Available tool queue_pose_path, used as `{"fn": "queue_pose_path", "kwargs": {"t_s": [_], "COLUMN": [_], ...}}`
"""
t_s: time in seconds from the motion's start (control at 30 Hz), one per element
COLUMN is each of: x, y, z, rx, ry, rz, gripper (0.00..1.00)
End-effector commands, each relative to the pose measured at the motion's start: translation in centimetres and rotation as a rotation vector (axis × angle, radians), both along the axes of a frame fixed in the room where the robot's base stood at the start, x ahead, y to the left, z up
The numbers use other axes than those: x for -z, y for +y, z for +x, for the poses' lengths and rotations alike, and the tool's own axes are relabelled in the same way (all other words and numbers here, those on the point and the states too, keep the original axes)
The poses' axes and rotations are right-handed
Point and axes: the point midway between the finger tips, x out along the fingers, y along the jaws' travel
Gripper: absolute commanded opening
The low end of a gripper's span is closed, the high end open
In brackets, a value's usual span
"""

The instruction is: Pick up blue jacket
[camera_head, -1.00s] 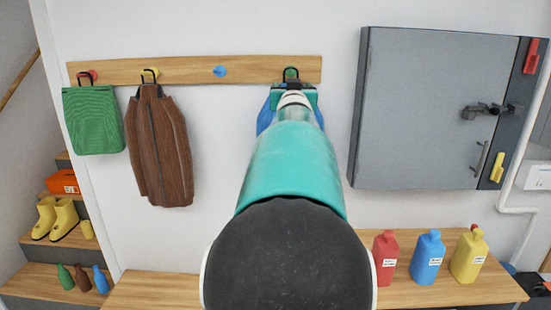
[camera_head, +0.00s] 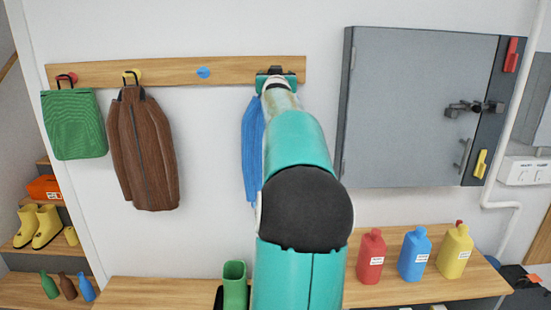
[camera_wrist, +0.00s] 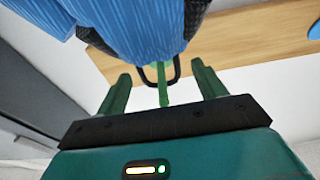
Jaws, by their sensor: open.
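The blue jacket (camera_head: 252,140) hangs below the right end of the wooden rail, partly hidden behind my arm. In the wrist view, the jacket's blue ribbed cloth (camera_wrist: 130,25) fills the upper middle. Its black loop (camera_wrist: 177,72) hangs at a green peg (camera_wrist: 162,88). My gripper (camera_wrist: 160,70) is open, with one green finger on each side of the loop and peg. I see a gap between the fingers and the loop. In the head view, my gripper (camera_head: 275,74) is at the rail, above the jacket.
The wooden rail (camera_head: 225,72) also carries a green bag (camera_head: 74,125), a brown jacket (camera_head: 143,150) and a free blue peg (camera_head: 203,72). A grey cabinet (camera_head: 415,110) is to the right. Below, a bench (camera_head: 160,292) holds red, blue and yellow bottles (camera_head: 414,255).

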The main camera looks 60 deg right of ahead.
Motion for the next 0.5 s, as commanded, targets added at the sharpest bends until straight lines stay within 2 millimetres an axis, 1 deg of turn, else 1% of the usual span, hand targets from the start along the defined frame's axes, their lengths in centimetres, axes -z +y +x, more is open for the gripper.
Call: {"fn": "queue_pose_path", "kwargs": {"t_s": [0.23, 0.27, 0.3, 0.37, 0.5], "x": [-0.01, -0.01, 0.00, -0.01, -0.02], "y": [-0.27, -0.26, -0.26, -0.26, -0.25], "z": [0.14, 0.13, 0.13, 0.13, 0.13], "rx": [0.000, 0.000, 0.000, 0.000, 0.000], "ry": [0.000, 0.000, 0.000, 0.000, 0.000], "rz": [0.001, 0.001, 0.001, 0.001, 0.001], "gripper": [0.70, 0.68, 0.60, 0.48, 0.21]}}
